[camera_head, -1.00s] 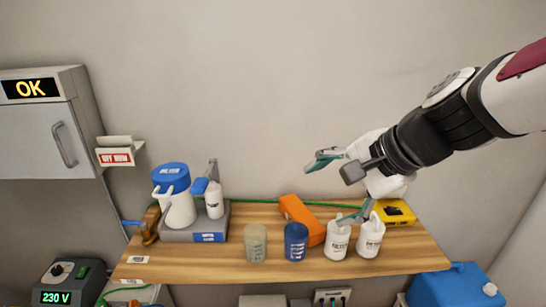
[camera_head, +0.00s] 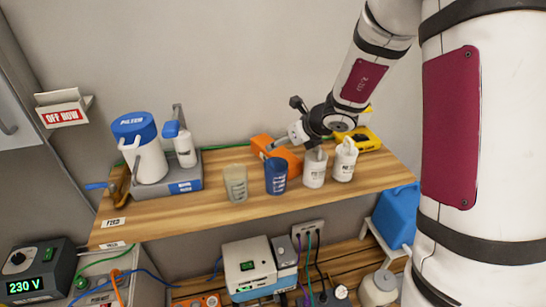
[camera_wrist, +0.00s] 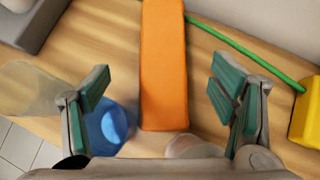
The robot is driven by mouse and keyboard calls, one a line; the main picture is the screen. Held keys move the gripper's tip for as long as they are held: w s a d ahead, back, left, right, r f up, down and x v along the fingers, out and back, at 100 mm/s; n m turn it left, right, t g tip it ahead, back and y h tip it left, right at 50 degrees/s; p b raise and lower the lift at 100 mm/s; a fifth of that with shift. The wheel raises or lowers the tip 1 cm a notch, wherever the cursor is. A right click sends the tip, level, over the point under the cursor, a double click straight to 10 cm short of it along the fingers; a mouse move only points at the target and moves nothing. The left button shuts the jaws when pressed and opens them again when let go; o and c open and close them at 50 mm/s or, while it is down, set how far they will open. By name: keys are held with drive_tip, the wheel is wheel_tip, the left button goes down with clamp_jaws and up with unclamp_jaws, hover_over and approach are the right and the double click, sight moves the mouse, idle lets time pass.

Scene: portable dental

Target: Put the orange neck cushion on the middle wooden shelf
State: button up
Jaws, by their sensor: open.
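The orange neck cushion (camera_head: 262,144) lies at the back of the upper visible wooden shelf (camera_head: 225,213), behind the cups and bottles. In the wrist view it is a long orange block (camera_wrist: 163,60) running away from me between the fingers. My gripper (camera_wrist: 160,85) is open and empty, with one teal-padded finger on each side of the cushion and no visible contact. In the head view my gripper (camera_head: 292,138) is over the cushion and hides part of it. A lower wooden shelf (camera_head: 350,262) shows below; I cannot tell how many shelves there are.
A clear cup (camera_head: 235,183), a blue cup (camera_head: 276,176) and two white bottles (camera_head: 315,170) stand close in front of the cushion. A yellow case (camera_head: 368,140) is to its right. A blue-lidded jug (camera_head: 150,160) stands left. Devices and cables crowd the lower shelf.

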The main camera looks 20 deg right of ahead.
sight(278, 153)
drive_tip(key=x, duration=0.4)
drive_tip(key=shift+w+a+f, duration=0.1)
drive_tip(key=shift+w+f, duration=0.15)
drive_tip(key=x, duration=0.5)
drive_tip(key=shift+w+r, duration=0.15)
drive_tip(key=shift+w, duration=0.05)
drive_tip(key=c, duration=1.4)
drive_tip(key=shift+r, duration=0.1)
